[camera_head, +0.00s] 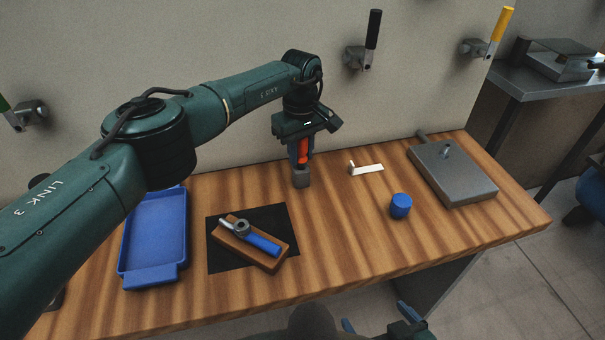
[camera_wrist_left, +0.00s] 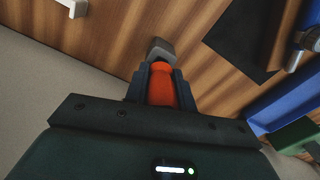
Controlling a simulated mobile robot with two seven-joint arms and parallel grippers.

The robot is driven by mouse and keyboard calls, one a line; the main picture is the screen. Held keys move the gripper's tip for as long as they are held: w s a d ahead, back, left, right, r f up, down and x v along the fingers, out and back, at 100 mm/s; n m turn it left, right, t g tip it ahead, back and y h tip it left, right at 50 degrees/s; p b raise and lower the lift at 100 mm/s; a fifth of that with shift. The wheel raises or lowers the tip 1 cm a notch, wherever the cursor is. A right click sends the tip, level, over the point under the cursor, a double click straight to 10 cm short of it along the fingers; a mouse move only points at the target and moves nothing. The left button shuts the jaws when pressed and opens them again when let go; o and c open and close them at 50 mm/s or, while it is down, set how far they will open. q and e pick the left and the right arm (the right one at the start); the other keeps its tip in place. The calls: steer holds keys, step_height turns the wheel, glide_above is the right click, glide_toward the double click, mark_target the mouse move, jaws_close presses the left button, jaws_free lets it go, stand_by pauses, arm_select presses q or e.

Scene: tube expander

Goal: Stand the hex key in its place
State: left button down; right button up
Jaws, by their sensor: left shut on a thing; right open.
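My left gripper (camera_head: 302,160) is shut on an upright orange-red handle (camera_head: 303,151), which appears to be the hex key. In the left wrist view the orange handle (camera_wrist_left: 162,88) sits between the dark fingers. A small grey block (camera_head: 301,178) is directly below the fingertips, and it also shows in the left wrist view (camera_wrist_left: 160,48). The handle's lower end meets or overlaps the block in view; I cannot tell whether it is inside it. No bare key shaft shows. My right gripper (camera_head: 377,322) is open at the bottom edge, below the table's front, partly cut off.
A white L-shaped piece (camera_head: 368,169) and a blue cylinder (camera_head: 401,206) stand right of the gripper. A grey plate with a post (camera_head: 460,180) is at far right. A black mat (camera_head: 218,258) bears a wooden block with a blue-handled tool (camera_head: 262,242). A blue tray (camera_head: 155,232) is left.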

arm_select(q)
steer(key=shift+f, duration=0.2)
steer(key=c, duration=1.1)
jaws_free()
steer(key=shift+o, duration=0.5)
steer(key=o, duration=0.7)
steer(key=shift+o, duration=0.4)
steer(key=shift+o, duration=1.1)
